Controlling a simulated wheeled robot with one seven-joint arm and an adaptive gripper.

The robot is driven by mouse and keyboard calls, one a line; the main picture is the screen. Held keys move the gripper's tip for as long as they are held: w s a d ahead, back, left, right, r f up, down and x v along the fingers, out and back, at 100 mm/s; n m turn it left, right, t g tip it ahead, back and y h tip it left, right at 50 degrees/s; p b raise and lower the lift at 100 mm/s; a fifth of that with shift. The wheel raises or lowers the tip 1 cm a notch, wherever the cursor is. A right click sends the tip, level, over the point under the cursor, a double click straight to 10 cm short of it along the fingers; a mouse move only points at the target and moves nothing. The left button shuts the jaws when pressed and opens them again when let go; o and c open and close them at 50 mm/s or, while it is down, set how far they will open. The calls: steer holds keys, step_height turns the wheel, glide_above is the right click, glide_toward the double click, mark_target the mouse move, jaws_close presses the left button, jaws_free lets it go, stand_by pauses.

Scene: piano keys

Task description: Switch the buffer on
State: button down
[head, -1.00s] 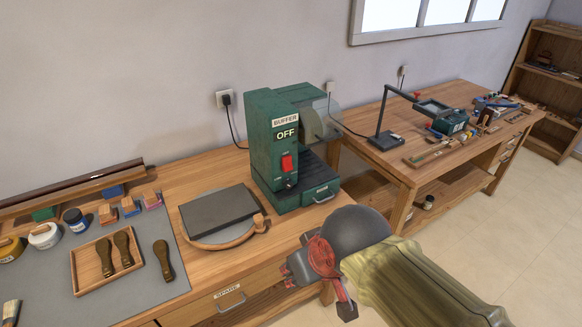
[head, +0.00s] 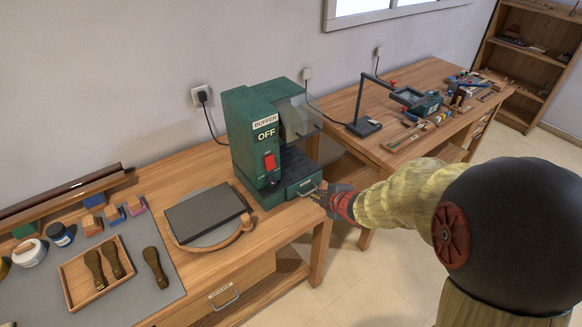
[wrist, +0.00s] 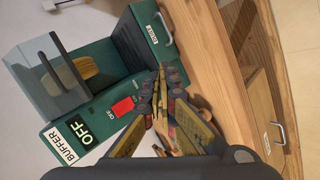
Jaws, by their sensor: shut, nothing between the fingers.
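The green buffer (head: 243,150) stands on the workbench against the wall, with a sign reading OFF (head: 265,135). Its red switch (head: 269,162) is on the front face below the sign. In the wrist view the red switch (wrist: 123,107) and the OFF sign (wrist: 84,130) also show, left of the fingers. My gripper (head: 318,192) is shut and empty, in front of the buffer near its small drawer, to the right of and below the switch. In the wrist view my gripper (wrist: 161,72) points toward the buffer's base, apart from the switch.
A dark slab (head: 205,212) lies left of the buffer. A wooden tray (head: 98,291) with brown-handled tools is at the lower left. The buffer's drawer handle (head: 308,191) sticks out by my gripper.

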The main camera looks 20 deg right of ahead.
steer(key=w+a+r+n+t+y, duration=0.2)
steer(key=a+r+n+y, duration=0.1)
steer(key=a+r+n, duration=0.2)
steer(key=shift+w+a+r+n, duration=0.3)
steer(key=shift+w+r+n, duration=0.1)
steer(key=shift+n, duration=0.1)
steer(key=b, duration=0.4)
glide_toward(270, 162)
steer(key=w+f, duration=0.4)
steer(key=f, duration=0.1)
steer(key=shift+w+a+f, duration=0.4)
steer(key=shift+a+f, duration=0.05)
steer(key=shift+a, duration=0.15)
